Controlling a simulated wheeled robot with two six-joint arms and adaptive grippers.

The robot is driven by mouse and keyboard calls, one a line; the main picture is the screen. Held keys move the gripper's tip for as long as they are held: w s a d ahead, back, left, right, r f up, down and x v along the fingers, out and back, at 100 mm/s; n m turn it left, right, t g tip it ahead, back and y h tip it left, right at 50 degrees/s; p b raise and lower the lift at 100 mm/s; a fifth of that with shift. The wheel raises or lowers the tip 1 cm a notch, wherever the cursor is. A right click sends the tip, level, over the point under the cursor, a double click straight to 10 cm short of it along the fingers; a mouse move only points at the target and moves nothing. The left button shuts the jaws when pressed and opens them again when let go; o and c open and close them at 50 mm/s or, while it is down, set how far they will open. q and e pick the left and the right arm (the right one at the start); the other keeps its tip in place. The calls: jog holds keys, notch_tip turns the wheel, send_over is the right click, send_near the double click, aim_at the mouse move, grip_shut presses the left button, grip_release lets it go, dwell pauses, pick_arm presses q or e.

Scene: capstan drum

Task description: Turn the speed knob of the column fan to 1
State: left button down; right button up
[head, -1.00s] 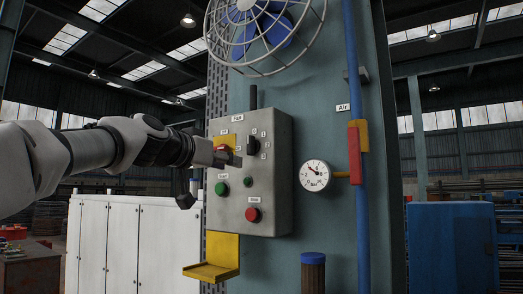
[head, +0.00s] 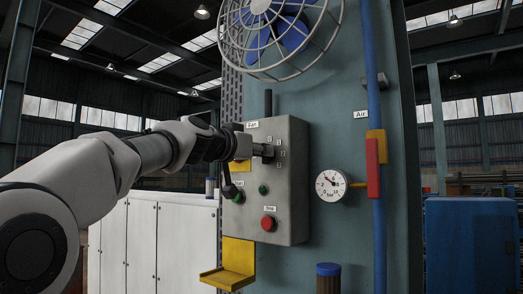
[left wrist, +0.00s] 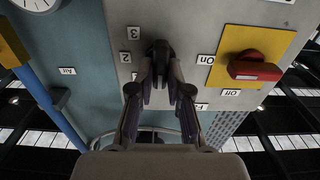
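The fan's grey control box (head: 290,190) is on the blue-green column. In the left wrist view, upside down, its black speed knob (left wrist: 158,46) has labels 3, 2 and 1 to its left. My left gripper (head: 262,151) reaches the knob from the left; in the left wrist view its fingertips (left wrist: 161,74) are close together on both sides of the knob and look shut on it. The fingers cover part of the knob and the 0 mark, so I cannot read its setting. My right gripper is not in view.
A red switch (left wrist: 255,68) on a yellow plate sits beside the knob. Below are a green button (head: 239,197) and a red stop button (head: 268,224). A caged fan (head: 280,35) is above, a gauge (head: 330,186) and blue air pipe (head: 376,240) to the right.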

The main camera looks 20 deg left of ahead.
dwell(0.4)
pick_arm(q)
jog(key=shift+d+m+b, duration=0.2)
jog(key=shift+m+b, duration=2.1)
jog(key=shift+m, duration=2.1)
jog(key=shift+s, duration=0.1)
jog(key=c, duration=1.3)
grip_release()
jog(key=shift+c, duration=0.2)
jog(key=shift+o, duration=1)
jog(key=shift+f, duration=0.1)
jog(key=v, duration=0.6)
jog(key=shift+s+a, duration=0.15)
jog(key=shift+s, duration=0.1)
